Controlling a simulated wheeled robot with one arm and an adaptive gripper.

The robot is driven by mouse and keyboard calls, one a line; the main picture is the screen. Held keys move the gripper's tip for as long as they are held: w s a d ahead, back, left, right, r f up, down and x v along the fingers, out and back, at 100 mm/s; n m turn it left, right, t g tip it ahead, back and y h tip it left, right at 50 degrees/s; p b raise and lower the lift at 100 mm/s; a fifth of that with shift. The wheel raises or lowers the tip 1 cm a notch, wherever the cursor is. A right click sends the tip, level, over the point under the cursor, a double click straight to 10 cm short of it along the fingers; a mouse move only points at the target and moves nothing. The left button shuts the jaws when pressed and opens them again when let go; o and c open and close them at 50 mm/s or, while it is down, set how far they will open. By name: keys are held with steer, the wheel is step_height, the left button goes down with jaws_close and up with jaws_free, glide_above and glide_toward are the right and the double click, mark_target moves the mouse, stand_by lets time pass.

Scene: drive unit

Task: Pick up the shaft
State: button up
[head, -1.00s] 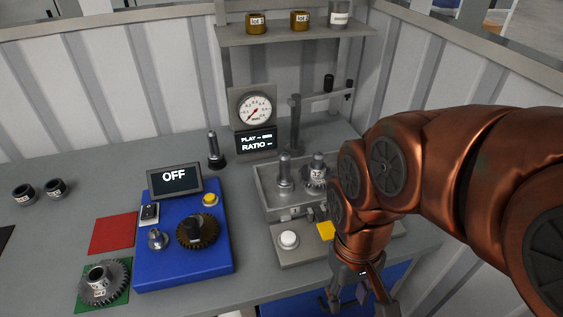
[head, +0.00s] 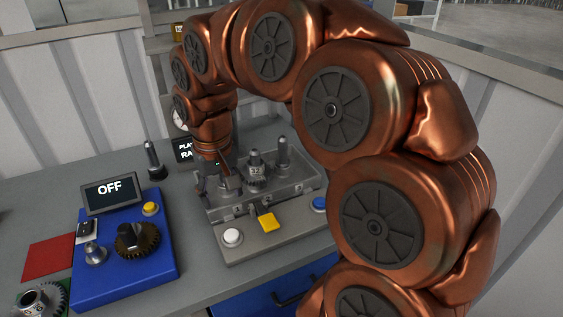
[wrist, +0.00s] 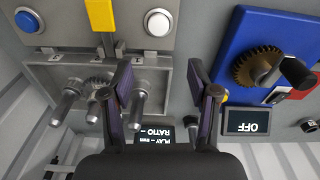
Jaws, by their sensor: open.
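Upright metal shafts stand in a grey open housing (head: 225,213). One shaft (head: 283,153) stands at the right, and a geared shaft (head: 255,166) stands left of it. The wrist view shows three posts: a plain shaft (wrist: 65,102), the geared one (wrist: 95,98), and another shaft (wrist: 140,112) just beside my left-hand finger. Which one is meant I cannot tell. A separate dark post (head: 154,160) stands behind the blue unit. My gripper (wrist: 160,82) is open and empty, above the left end of the housing (head: 214,184). My arm hides part of the scene behind it.
The blue unit (head: 165,268) with an OFF display (head: 109,190) and a dark gear (head: 138,238) stands at the left. A white button (head: 232,237), yellow piece (head: 268,222) and blue button (head: 319,204) line the housing's front. A loose gear (head: 40,300) lies front left.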

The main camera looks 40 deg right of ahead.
steer(key=w+d+m+b, duration=0.1)
steer(key=w+d, duration=0.2)
steer(key=d, duration=0.3)
steer(key=w+d+m+t+h+b, duration=0.1)
steer(key=w+d+m, duration=0.1)
steer(key=d, duration=0.5)
steer(key=w+d+f+m+b, duration=0.1)
steer(key=w+d+m, duration=0.1)
steer(key=w+d, duration=0.3)
steer(key=shift+d+f, duration=0.1)
steer(key=shift+d, duration=0.7)
steer(key=m+h+b, duration=0.1)
steer(key=m, duration=0.2)
glide_above(283, 151)
steer(key=shift+w+d+f, duration=0.1)
steer(key=shift+w+f, duration=0.1)
steer(key=shift+f, duration=0.3)
steer(key=shift+d+f, duration=0.1)
steer(key=shift+d, duration=0.1)
steer(key=shift+d+f, duration=0.1)
steer(key=shift+f, duration=0.2)
steer(key=shift+a+p+x, duration=0.15)
steer(key=shift+p+x, duration=0.35)
steer(key=shift+x, duration=1.25)
steer(key=shift+a+p+x, duration=0.15)
steer(key=shift+p+x, duration=0.3)
steer(key=shift+x, duration=1.3)
steer(key=shift+c, duration=0.2)
jaws_close()
